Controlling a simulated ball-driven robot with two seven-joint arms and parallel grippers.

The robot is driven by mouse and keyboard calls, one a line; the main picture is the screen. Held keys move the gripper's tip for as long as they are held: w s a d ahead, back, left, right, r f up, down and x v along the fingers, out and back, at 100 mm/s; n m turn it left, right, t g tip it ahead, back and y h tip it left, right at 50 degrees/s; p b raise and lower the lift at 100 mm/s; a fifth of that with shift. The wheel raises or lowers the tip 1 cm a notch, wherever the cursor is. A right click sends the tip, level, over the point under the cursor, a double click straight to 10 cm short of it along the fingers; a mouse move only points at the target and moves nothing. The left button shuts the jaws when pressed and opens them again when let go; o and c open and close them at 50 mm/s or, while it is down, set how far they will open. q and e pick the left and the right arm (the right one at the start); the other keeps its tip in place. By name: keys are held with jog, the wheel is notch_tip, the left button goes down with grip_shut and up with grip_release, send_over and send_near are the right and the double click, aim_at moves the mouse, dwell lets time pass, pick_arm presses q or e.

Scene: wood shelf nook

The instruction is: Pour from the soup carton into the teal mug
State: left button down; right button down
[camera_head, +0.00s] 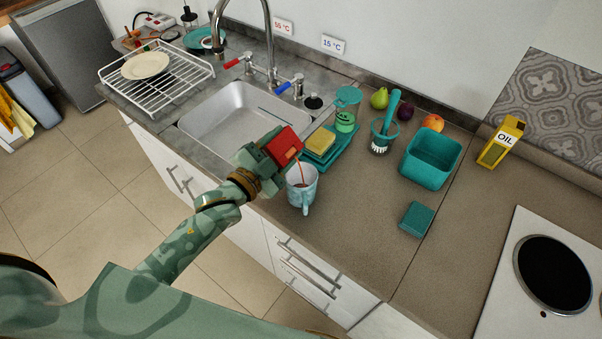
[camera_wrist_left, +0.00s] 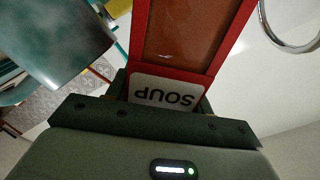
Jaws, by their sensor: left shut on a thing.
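The red soup carton (camera_head: 284,147) is held by my left gripper (camera_head: 264,158), which is shut on it. The carton is tilted over the teal mug (camera_head: 303,198), and a thin reddish-brown stream runs from it down to the mug's opening. The mug stands upright on the counter near its front edge, handle toward the front. In the left wrist view the carton (camera_wrist_left: 165,93) shows its SOUP label upside down between the jaws of the gripper (camera_wrist_left: 155,112). The mug (camera_wrist_left: 62,42) is at upper left there. The level inside the mug cannot be told. My right gripper is not in view.
Behind the mug, a yellow sponge (camera_head: 320,140) lies on a teal tray (camera_head: 340,150). The sink (camera_head: 235,115) is at left. A teal tub (camera_head: 430,160), a teal block (camera_head: 416,219) and an oil carton (camera_head: 500,143) stand to the right. Counter right of the mug is clear.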

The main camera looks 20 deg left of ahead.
pick_arm(q)
jog(key=shift+d+r+m, duration=0.1)
jog(key=shift+m, duration=0.2)
jog(key=shift+r+m+b, duration=0.55)
jog(key=shift+m+b, duration=0.05)
jog(key=shift+m, duration=0.3)
jog(key=shift+f+b, duration=0.2)
jog(key=shift+b, duration=0.1)
jog(key=shift+f+m+b, duration=0.45)
jog(key=shift+m+b, duration=0.45)
jog(key=shift+b, duration=0.15)
jog(key=shift+r+m+b, duration=0.15)
jog(key=shift+m+b, duration=0.55)
jog(key=shift+m, duration=0.1)
dwell(0.8)
jog(key=shift+s+d+r+m+p, duration=0.15)
jog(key=shift+s+d+m+p, duration=0.1)
jog(key=shift+d+m+p, duration=0.3)
dwell(1.2)
